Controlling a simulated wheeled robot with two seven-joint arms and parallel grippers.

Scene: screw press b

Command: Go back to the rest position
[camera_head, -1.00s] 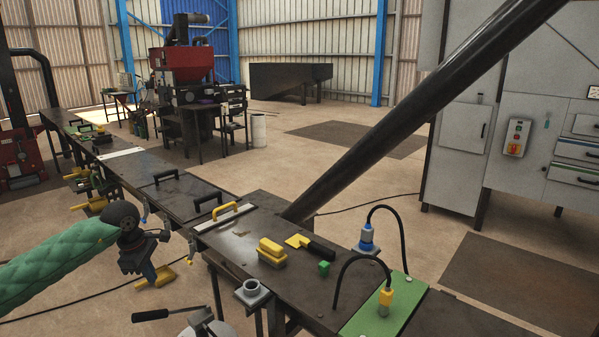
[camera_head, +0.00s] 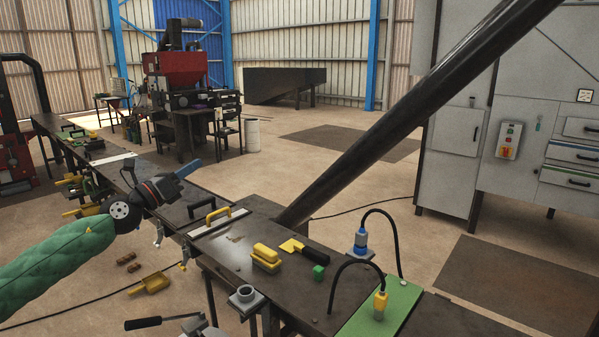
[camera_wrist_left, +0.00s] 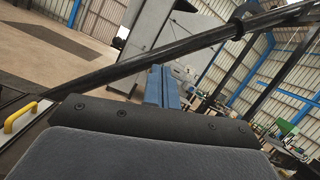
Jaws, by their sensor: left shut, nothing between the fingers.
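My left gripper (camera_head: 188,168) is in the head view, above the long dark bench (camera_head: 225,248), at the end of my green-sleeved arm. Its blue fingers are together with nothing between them and point to the upper right. The fingers (camera_wrist_left: 162,88) also show closed in the left wrist view, pointing toward the open hall. A yellow handle (camera_wrist_left: 20,117) on the bench shows at the left of that view. My right gripper is not in view.
A yellow brush (camera_head: 266,257), a yellow-bladed scraper (camera_head: 303,250) and a green cube (camera_head: 318,271) lie on the bench. A dark slanted tube (camera_head: 400,115) rises behind it. Grey cabinets (camera_head: 455,150) stand at the right. A yellow scoop (camera_head: 150,283) lies on the floor.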

